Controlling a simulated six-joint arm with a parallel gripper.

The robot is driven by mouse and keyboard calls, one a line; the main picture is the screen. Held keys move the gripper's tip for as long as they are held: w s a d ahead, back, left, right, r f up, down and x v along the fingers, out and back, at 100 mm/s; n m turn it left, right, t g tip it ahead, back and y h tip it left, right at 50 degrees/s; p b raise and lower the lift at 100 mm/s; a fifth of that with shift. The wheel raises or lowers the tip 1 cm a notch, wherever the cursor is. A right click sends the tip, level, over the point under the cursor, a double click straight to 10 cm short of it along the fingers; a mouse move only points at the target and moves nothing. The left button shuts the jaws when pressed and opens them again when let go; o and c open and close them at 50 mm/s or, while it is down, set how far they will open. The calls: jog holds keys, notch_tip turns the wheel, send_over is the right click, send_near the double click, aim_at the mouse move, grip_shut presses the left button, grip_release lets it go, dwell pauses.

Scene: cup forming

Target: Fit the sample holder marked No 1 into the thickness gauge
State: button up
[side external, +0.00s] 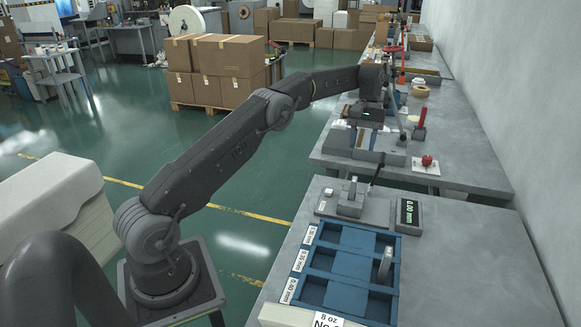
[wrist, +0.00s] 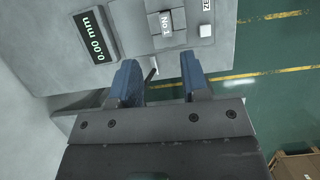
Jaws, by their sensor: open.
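The thickness gauge (side external: 345,207) is a grey block with a dark lever on the near bench, beside a display reading 0.00 mm (side external: 408,212). In the wrist view, a grey block marked No 1 (wrist: 166,22), which looks like the sample holder, sits on the gauge base (wrist: 190,58). How fully it is seated I cannot tell. My gripper (wrist: 160,60) is open, with nothing between its blue fingers. It is apart from the marked block in the picture, near the dark lever.
A blue compartment tray (side external: 345,238) with thickness labels lies in front of the gauge, with a grey upright piece (side external: 385,262) at its right. A labelled white object (side external: 300,316) is at the front edge. Tools crowd the far bench (side external: 440,150). Bare bench lies right of the display.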

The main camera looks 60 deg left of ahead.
jog(key=s+d+r+m+t+y, duration=0.1)
jog(key=s+d+r+m+t, duration=0.1)
jog(key=s+d+r, duration=0.5)
jog(key=s+d+r+m+t+y, duration=0.1)
jog(key=s+d+r+m+t, duration=0.1)
jog(key=s+d+r, duration=0.5)
jog(key=s+d+f+m+t, duration=0.1)
jog(key=s+f+m+t, duration=0.1)
jog(key=s, duration=0.8)
jog(key=s+d+f+m+t, duration=0.2)
jog(key=s, duration=0.9)
jog(key=shift+s+d+m+y, duration=0.2)
jog(key=shift+m+y, duration=0.1)
jog(key=shift+y, duration=0.1)
